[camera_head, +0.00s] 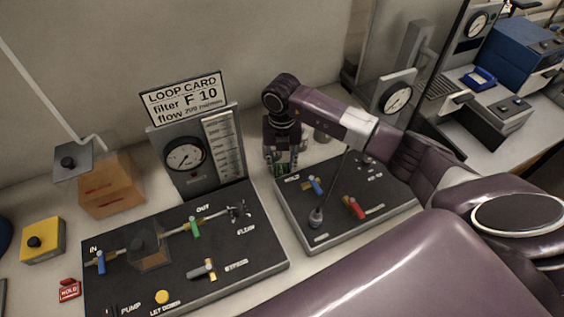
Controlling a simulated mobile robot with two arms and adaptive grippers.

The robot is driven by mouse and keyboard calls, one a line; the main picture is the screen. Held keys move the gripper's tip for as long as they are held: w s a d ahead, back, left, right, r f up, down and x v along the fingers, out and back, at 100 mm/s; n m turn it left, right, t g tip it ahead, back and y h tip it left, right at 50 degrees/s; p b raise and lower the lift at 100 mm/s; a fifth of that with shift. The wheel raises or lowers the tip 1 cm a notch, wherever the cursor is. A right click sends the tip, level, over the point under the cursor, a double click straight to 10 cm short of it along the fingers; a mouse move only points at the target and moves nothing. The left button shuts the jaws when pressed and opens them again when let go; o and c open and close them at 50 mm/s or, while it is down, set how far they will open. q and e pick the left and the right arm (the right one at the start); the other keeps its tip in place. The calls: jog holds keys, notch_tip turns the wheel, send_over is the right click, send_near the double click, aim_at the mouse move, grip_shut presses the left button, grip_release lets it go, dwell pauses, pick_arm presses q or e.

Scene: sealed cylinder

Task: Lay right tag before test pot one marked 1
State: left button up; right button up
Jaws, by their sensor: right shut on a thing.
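My right arm comes in from the right, and its gripper (281,168) points down at the back edge of the right black panel, just right of the gauge stand. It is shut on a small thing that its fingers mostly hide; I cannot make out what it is. A red tag reading HOLD (69,290) lies on the bench at the lower left. My left gripper is not in view.
The left black panel (225,272) carries coloured valves and a yellow button. The right panel (330,226) has blue and red levers. A gauge stand (160,148) bears a LOOP CARD sign (182,97). An orange box (110,185) and a yellow button box (42,240) stand left.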

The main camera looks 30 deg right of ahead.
aim_at(282, 170)
jog(key=shift+f, duration=0.15)
jog(key=o, duration=0.8)
jog(key=shift+o, duration=0.2)
jog(key=shift+r, duration=0.35)
notch_tip(282, 170, up, 12)
jog(key=b, duration=0.4)
jog(key=shift+f, duration=0.1)
